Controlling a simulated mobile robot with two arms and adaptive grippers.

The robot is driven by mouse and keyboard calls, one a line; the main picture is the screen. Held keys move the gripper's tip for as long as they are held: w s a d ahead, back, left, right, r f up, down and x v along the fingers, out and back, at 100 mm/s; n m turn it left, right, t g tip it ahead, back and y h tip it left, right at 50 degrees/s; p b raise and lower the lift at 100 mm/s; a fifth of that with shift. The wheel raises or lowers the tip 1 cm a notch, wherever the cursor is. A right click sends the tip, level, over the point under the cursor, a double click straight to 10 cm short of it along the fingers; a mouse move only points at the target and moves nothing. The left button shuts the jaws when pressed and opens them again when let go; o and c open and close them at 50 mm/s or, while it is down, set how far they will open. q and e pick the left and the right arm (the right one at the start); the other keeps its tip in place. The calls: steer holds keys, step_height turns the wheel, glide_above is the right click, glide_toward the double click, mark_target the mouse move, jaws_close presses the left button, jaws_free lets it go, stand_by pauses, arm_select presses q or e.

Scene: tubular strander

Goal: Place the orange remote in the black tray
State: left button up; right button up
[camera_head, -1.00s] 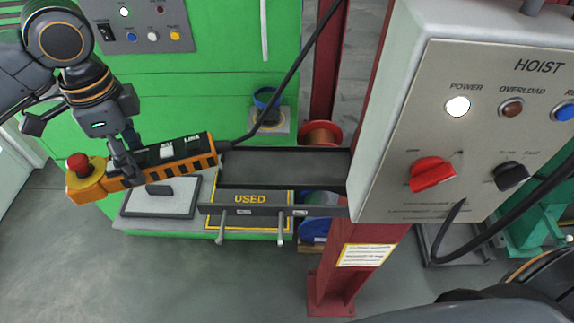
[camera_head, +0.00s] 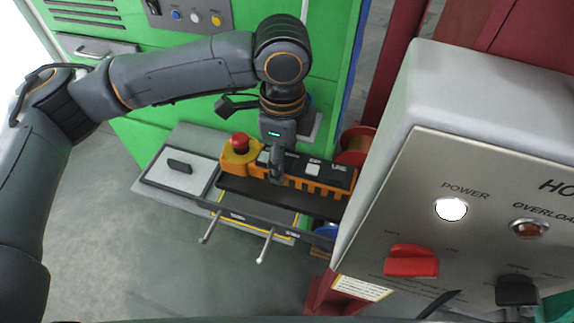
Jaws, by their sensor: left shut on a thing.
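The orange remote (camera_head: 310,184) has a black face and a red button on a yellow end. My left gripper (camera_head: 277,172) is shut on it near the yellow end, pointing down from above. The black tray (camera_head: 270,199) sits beside the red column. The remote lies lengthwise over the tray's back part, its red-button end near the tray's left end. I cannot tell whether the remote touches the tray floor. The far end of the remote runs close to the hoist box. My right gripper is out of view.
The grey hoist panel (camera_head: 480,165) fills the right side, close to the tray's right end. A grey work surface with a white-topped lid (camera_head: 180,178) lies left of the tray. Two pale handles (camera_head: 265,245) stick out below it. A green cabinet (camera_head: 215,97) stands behind.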

mark_target(288, 171)
arm_select(q)
steer(key=shift+w+d+f, duration=0.15)
steer(key=shift+d+f, duration=0.05)
steer(key=shift+f, duration=0.1)
steer(key=f, duration=0.1)
steer(key=f+p, duration=0.1)
steer(key=f, duration=0.1)
steer(key=shift+d, duration=0.4)
steer(key=shift+f, duration=0.2)
steer(key=shift+a+f, duration=0.1)
steer(key=shift+a, duration=0.1)
steer(key=o, duration=1.6)
steer(key=shift+d+f, duration=0.1)
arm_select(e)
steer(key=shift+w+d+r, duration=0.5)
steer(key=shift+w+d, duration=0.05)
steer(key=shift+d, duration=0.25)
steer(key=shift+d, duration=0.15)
